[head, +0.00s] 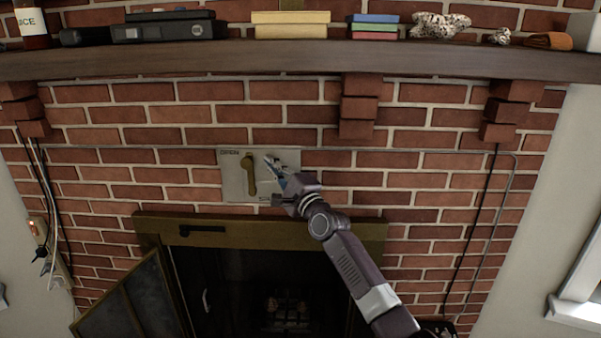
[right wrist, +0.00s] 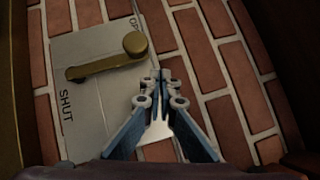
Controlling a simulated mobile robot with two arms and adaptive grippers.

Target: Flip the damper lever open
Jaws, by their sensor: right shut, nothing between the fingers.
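The brass-coloured damper lever (head: 250,176) is on a grey plate (head: 233,186) fixed to the brick wall above the firebox. It hangs roughly straight down in the head view. In the right wrist view the lever (right wrist: 100,67) has a round knob at one end, and the plate (right wrist: 98,108) carries the word SHUT and a partly hidden word starting OP. My right gripper (head: 272,167) is just right of the lever in the head view, in front of the plate. Its blue fingers (right wrist: 160,88) are shut and empty, apart from the lever. My left gripper is not in view.
A wooden mantel (head: 290,61) with books, a rock and boxes runs above the plate, with brick corbels (head: 371,108) below it. Underneath is the brass firebox frame (head: 265,230), with a glass door (head: 130,300) swung open at left.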

